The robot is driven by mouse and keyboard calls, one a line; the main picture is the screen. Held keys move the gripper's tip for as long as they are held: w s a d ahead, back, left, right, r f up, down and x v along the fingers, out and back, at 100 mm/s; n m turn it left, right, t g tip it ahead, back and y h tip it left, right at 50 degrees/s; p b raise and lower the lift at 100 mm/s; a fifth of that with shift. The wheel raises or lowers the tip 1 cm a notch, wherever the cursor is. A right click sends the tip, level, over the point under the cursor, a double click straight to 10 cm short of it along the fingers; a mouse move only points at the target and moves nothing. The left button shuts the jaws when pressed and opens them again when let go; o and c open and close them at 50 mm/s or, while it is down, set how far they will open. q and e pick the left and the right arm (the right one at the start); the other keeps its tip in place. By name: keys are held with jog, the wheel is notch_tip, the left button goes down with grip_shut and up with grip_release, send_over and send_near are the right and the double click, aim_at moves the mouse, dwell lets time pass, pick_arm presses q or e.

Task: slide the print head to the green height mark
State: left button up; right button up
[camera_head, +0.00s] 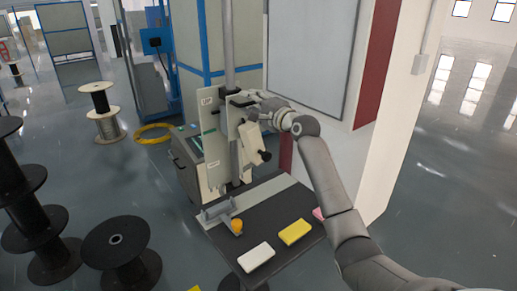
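My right arm comes in from the lower right, and its gripper (254,103) is at the upper part of the upright slide unit. The fingers are small and partly merge with the dark parts there, so I cannot tell whether they are closed on anything. What looks like the print head (251,143) is a pale, tilted block with a black knob, just below my gripper on the post. A pale upright plate (210,130) with an "UP" label stands to its left. I cannot make out a green height mark on it. My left gripper is not in view.
A dark table (262,205) below holds a grey bracket with an orange ball (237,226), a white block (257,257) and a yellow block (295,232). A white cabinet wall (345,155) stands close right of the unit. Black spools (118,245) stand at left.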

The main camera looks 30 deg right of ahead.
aim_at(244, 119)
grip_shut()
jog(key=shift+f, duration=0.1)
jog(key=shift+f+b, duration=1.95)
jog(key=shift+f, duration=1.6)
grip_release()
jog(key=shift+r, duration=0.2)
jog(key=shift+s, duration=0.1)
